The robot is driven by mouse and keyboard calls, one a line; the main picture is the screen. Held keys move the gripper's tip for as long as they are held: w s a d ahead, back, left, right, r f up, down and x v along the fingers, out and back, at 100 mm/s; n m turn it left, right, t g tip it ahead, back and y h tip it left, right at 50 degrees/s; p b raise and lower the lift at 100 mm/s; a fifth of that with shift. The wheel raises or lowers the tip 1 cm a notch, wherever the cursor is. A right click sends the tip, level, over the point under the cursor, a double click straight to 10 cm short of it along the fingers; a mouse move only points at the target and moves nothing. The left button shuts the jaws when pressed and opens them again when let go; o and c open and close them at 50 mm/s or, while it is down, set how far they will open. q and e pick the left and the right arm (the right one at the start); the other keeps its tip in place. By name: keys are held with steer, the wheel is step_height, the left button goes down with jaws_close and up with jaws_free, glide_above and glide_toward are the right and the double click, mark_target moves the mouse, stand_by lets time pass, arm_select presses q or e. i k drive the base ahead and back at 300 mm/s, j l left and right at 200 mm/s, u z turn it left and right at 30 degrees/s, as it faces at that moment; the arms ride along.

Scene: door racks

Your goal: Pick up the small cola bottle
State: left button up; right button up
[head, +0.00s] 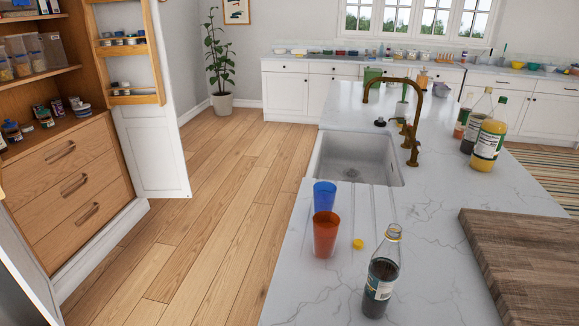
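A small clear bottle with dark liquid and a pale label, which looks like the small cola bottle (381,279), stands on the near end of the white marble island counter (430,225). Its neck has a yellowish ring at the top. A small yellow cap (358,244) lies on the counter just left of it. Neither of my grippers is in the head view, and nothing touches the bottle.
An orange cup (325,234) and a blue cup (325,195) stand left of and behind the bottle, near the sink (355,160). A wooden board (525,265) lies to the right. Taller bottles (488,140) stand farther back. The wood floor (215,210) left of the island is clear.

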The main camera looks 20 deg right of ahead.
mark_target(385, 268)
steer(key=z, duration=1.25)
